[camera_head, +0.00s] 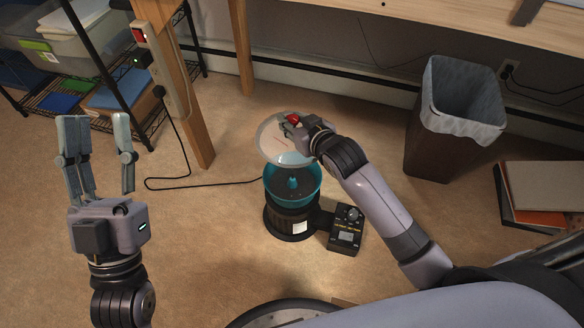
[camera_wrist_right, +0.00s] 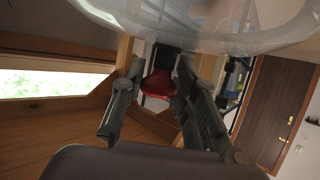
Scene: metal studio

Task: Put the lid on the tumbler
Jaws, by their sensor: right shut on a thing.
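The tumbler (camera_head: 292,188) stands on the floor in the middle of the head view. It has a teal bowl with a dark inside and a small teal post at its centre, on a dark round base. The clear round lid (camera_head: 270,146) is above and slightly behind the bowl, apart from it and tilted. My right gripper (camera_head: 291,121) is shut on the lid's red knob. The right wrist view shows the red knob (camera_wrist_right: 158,84) between the fingers and the lid (camera_wrist_right: 215,32) across the top. My left gripper (camera_head: 97,120) is open and empty, at the left.
A dark control box (camera_head: 346,232) is attached at the tumbler's right. A black cord (camera_head: 185,178) runs from the power strip (camera_head: 163,70) on the table leg. A lined waste bin (camera_head: 425,135) stands at right. Wire shelving (camera_head: 130,95) is at left. Floor around the tumbler is mostly clear.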

